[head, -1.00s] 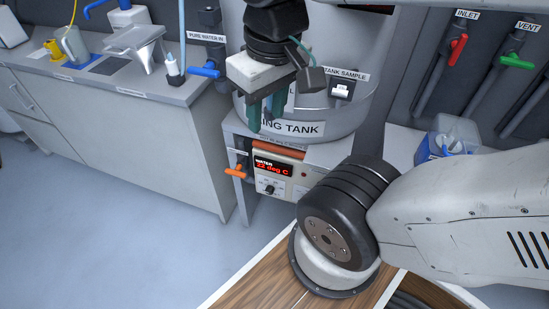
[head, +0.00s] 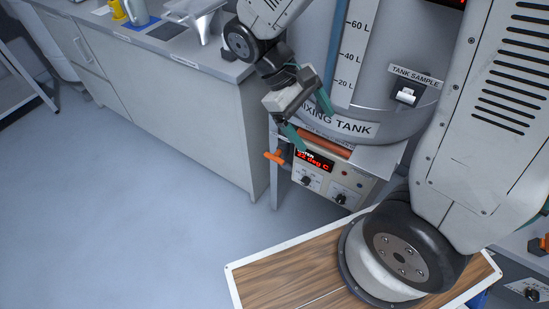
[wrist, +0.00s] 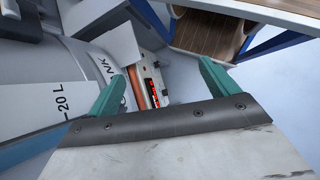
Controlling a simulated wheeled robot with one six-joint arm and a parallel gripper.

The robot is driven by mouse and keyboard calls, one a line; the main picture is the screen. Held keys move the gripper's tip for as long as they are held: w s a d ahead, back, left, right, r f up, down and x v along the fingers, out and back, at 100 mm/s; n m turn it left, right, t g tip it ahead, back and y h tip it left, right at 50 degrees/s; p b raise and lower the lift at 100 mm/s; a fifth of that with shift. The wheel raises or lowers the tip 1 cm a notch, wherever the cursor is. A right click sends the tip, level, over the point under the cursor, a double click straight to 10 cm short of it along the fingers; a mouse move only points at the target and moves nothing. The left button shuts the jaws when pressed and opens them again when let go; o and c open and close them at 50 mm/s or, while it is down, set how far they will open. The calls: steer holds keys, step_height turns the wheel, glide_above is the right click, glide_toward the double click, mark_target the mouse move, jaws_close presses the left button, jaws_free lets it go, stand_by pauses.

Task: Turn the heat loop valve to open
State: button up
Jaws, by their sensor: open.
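An orange valve handle (head: 275,156) sticks out at the left side of the heater unit (head: 335,177) under the mixing tank. I take it for the heat loop valve; no label on it is readable. The handle looks roughly level, tilted slightly. My gripper (head: 314,130) is open and empty, its two green fingers in front of the tank's base and the heater, just right of and above the handle. In the wrist view my gripper (wrist: 160,68) has its fingers wide apart, with the heater's red display (wrist: 154,92) between them. The handle is not clearly identifiable there.
The mixing tank (head: 345,127) stands right behind my gripper, with a tank sample tap (head: 405,95). A counter (head: 150,95) runs along the left. Another orange handle (head: 545,243) shows at the far right edge. Open floor (head: 130,210) lies at left front.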

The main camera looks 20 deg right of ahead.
steer(key=w+a+f+n+t+h, duration=0.1)
steer(key=w+f+n+h, duration=0.25)
steer(key=f, duration=0.45)
steer(key=w+a+f+n+h, duration=0.1)
steer(key=w+f+n+h, duration=0.2)
steer(key=f+h, duration=0.35)
steer(key=n+t, duration=1.3)
steer(key=t, duration=0.2)
glide_toward(272, 160)
steer(key=x, duration=0.9)
steer(key=shift+w+d, duration=0.15)
steer(key=shift+d, duration=0.25)
steer(key=shift+w+d, duration=0.4)
steer(key=shift+d, duration=0.1)
steer(key=c, duration=0.7)
